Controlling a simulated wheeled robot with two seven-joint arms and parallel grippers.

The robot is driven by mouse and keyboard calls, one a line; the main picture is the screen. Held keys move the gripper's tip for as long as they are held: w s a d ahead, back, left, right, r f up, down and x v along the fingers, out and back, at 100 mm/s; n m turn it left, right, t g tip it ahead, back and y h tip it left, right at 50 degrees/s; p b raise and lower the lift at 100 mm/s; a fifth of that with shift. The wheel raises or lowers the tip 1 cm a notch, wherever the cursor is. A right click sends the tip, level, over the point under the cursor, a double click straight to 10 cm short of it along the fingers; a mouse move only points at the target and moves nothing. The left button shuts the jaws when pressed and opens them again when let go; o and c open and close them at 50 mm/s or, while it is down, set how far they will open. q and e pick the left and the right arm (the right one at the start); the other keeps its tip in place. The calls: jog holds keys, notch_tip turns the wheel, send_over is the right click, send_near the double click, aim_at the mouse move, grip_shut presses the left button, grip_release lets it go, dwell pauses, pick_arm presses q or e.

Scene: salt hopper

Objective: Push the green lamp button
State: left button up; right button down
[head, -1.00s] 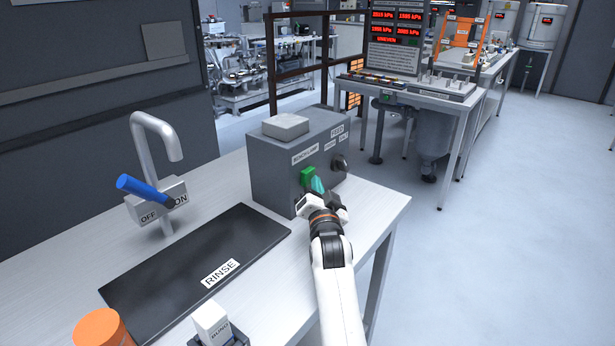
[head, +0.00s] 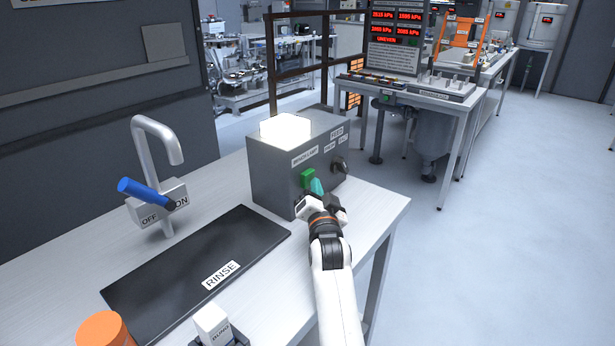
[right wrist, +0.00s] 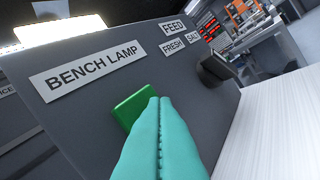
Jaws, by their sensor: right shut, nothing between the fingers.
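The green lamp button (head: 307,177) is on the front of a grey box (head: 270,171), below a label. In the right wrist view the button (right wrist: 131,106) is below the label BENCH LAMP (right wrist: 87,75). My right gripper (head: 316,186) is shut and empty, its teal fingertips (right wrist: 159,100) at the button's lower right edge and covering part of it. They look to be touching the button or very close to it. The lamp (head: 286,129) on top of the box glows bright white. My left gripper is not in view.
A dark knob (head: 339,165) sits right of the button, under FEED, FRESH and SALT labels. A tap (head: 158,140) with a blue lever (head: 145,190) and a black RINSE mat (head: 190,262) are at left. An orange-lidded container (head: 104,329) and a white block (head: 211,322) stand at front.

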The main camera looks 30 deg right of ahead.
jog(key=shift+s+d+p, duration=0.2)
jog(key=shift+s+p, duration=0.4)
jog(key=s, duration=0.1)
jog(key=s+d+p, duration=0.1)
jog(key=s, duration=0.1)
jog(key=s+d+p, duration=0.1)
jog(key=shift+s, duration=0.2)
